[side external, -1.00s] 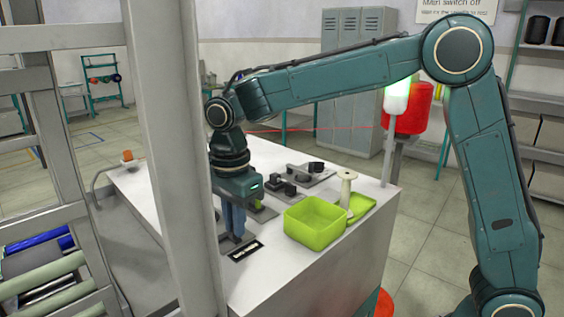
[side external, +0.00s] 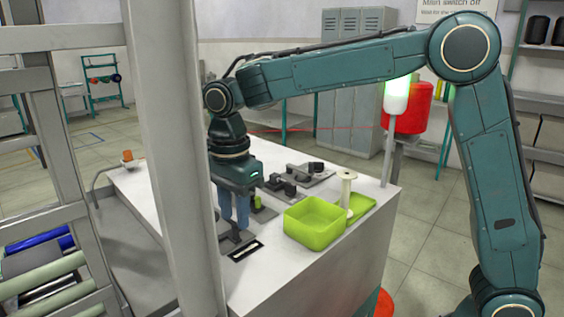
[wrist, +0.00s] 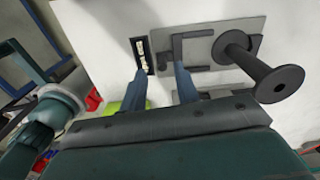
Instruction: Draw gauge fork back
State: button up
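In the wrist view, a dark fork-shaped bracket (wrist: 190,48), which looks like the gauge fork, lies on a grey plate (wrist: 222,27). A dark flanged spool (wrist: 262,72) stands over the plate's right part. A black strip with white marks (wrist: 142,56) lies left of the plate; it also shows in the side view (side external: 245,251). My gripper (wrist: 161,68) is open, its two blue fingers apart with nothing visible between them. The right finger overlaps the bracket's lower left part; contact cannot be told. In the side view my gripper (side external: 235,222) points down above the grey fixture (side external: 230,243), hiding part of it.
An open lime-green bin (side external: 314,225) stands right of my gripper, with a pale spool (side external: 347,190) behind it. Dark fixtures (side external: 310,172) sit farther back on the white bench. A grey post (side external: 178,150) hides the bench's left part. The bench's front is clear.

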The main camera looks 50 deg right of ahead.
jog(key=shift+r, duration=2.35)
jog(key=s+d+r+n+t, duration=0.3)
jog(key=s+d+n, duration=0.65)
jog(key=s, duration=0.35)
jog(key=s+d+f+n+t, duration=0.1)
jog(key=s+d+f+n, duration=0.1)
jog(key=s+n, duration=0.2)
jog(key=s+d+f+n+t, duration=0.1)
jog(key=s+d+f+n, duration=0.2)
jog(key=s, duration=0.4)
jog(key=shift+s+d+n+t, duration=0.15)
jog(key=shift+s+n+t, duration=0.15)
jog(key=shift+n, duration=0.45)
